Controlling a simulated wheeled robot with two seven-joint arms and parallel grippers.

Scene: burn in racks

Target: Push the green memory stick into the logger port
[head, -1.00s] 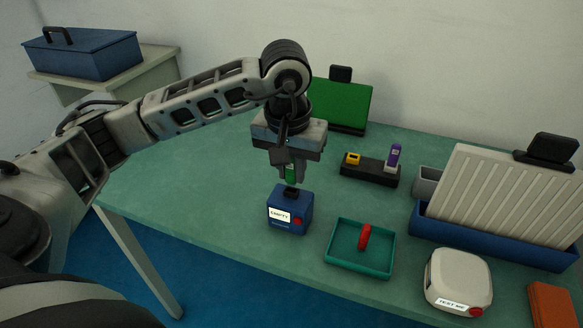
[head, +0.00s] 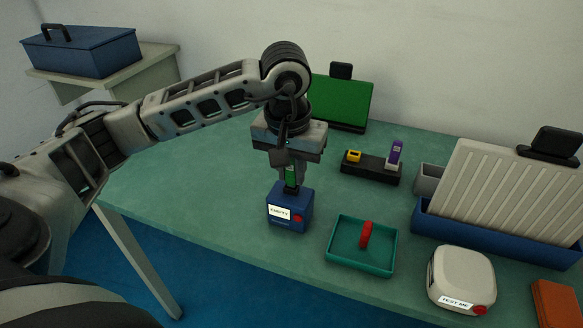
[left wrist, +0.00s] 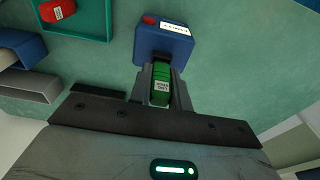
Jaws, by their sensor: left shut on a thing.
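The green memory stick (head: 291,176) is upright between the fingers of my left gripper (head: 290,180), which is shut on it. The stick also shows with a white label in the left wrist view (left wrist: 161,86). Its lower end meets the top of the blue logger box (head: 289,209), at the black port there; how deep it sits is hidden by the fingers. The logger has an "EMPTY" label and a red button on its front. It also shows beyond the fingertips in the left wrist view (left wrist: 164,45). My right gripper is not in view.
A teal tray (head: 337,262) with a red stick (head: 366,234) lies right of the logger. Behind it is a black holder (head: 362,170) with yellow and purple sticks. A white "TEST ME" device (head: 461,274) and a blue rack (head: 490,238) stand further right. The table's left part is clear.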

